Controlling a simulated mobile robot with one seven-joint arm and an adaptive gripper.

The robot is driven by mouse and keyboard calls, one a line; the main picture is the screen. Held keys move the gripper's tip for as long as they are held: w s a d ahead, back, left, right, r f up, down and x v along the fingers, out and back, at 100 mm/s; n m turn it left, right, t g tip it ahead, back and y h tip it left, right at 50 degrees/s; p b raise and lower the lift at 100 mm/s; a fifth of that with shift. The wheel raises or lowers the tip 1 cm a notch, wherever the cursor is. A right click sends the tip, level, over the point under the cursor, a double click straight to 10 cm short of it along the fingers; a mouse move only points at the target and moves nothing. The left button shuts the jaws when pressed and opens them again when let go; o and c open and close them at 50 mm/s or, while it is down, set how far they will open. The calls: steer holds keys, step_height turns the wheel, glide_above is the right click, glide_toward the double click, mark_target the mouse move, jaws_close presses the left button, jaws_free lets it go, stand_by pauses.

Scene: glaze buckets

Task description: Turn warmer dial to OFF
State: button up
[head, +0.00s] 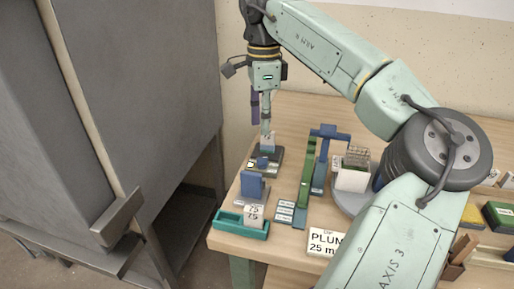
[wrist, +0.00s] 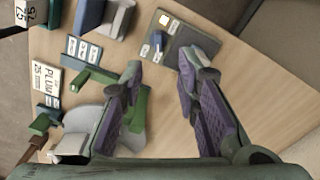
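A dark grey plate (head: 262,160) lies on the table near its left edge, with a small blue knob (head: 262,163) on it and a pale marked block at its back. I take this to be the warmer dial; its setting is not readable. The plate also shows at the top of the wrist view (wrist: 188,42), with a yellow-and-white label and a small blue part (wrist: 158,38). My gripper (head: 261,125) points down above the plate.
A teal tray (head: 240,228) with a "75" tag stands at the front left. Green (head: 307,172) and blue (head: 328,132) uprights and a white container (head: 352,178) stand right of the plate. A PLUM card (head: 325,242) is at the front. A large grey cabinet (head: 140,80) stands left.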

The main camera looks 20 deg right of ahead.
mark_target(262, 158)
steer(key=f, duration=1)
steer(key=shift+s+a, duration=0.1)
steer(key=shift+s, duration=0.1)
steer(key=shift+r, duration=0.1)
steer(key=shift+c, duration=0.5)
jaws_close()
